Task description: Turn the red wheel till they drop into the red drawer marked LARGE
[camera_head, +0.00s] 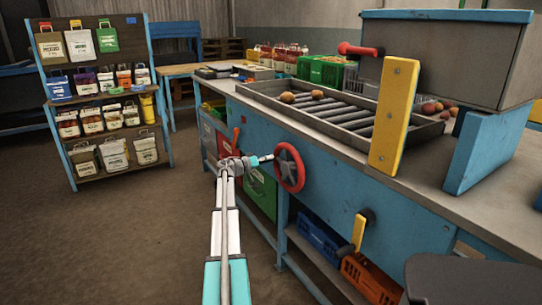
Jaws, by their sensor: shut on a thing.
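The red wheel (290,167) is mounted upright on the blue front of the sorting bench. My gripper (272,158) reaches it from the left and is shut on the left side of its rim. A red drawer front (224,149) shows partly left of the wheel, behind my arm; I cannot read any marking on it. A few brown round items, like potatoes (287,97), lie at the far end of the roller tray (338,133). More roundish items (435,107) lie at the right, behind the yellow post.
A green drawer (263,190) is below the wheel's left. A yellow post (393,115) and a grey hopper (447,58) stand on the bench. Blue (319,238) and orange crates (371,279) sit underneath. A rack of sacks (100,90) stands left; floor between is clear.

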